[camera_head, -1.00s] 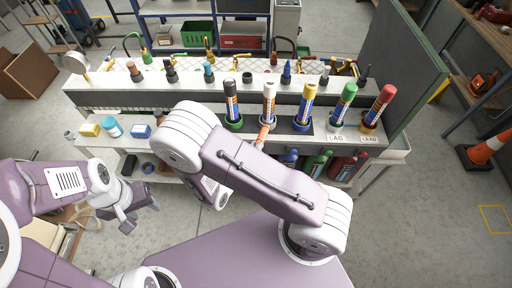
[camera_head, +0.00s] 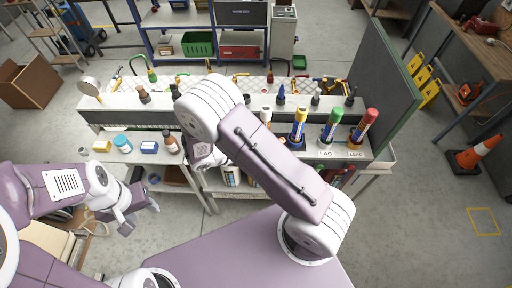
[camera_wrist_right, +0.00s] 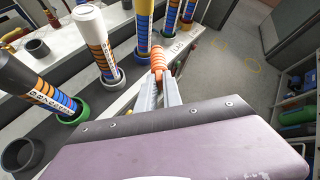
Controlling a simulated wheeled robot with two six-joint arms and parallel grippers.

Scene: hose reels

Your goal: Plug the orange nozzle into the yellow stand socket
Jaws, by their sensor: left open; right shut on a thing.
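The orange nozzle (camera_wrist_right: 158,58) is a ribbed orange piece in the right wrist view. My right gripper (camera_wrist_right: 158,82) is shut on it, with the grey fingers on either side. In the head view my right arm hides this gripper and the nozzle. A yellow-orange ring socket (camera_head: 355,142) holds the red tube (camera_head: 367,120) at the right end of the bench, by the LEAD label. I cannot tell whether it is the yellow stand socket. My left gripper (camera_head: 138,212) is open and empty at lower left, away from the bench.
The bench (camera_head: 110,118) carries a row of upright tubes, including yellow (camera_head: 299,122) and green (camera_head: 332,124) ones. Fittings stand behind them. An orange cone (camera_head: 470,155) stands on the open floor at right.

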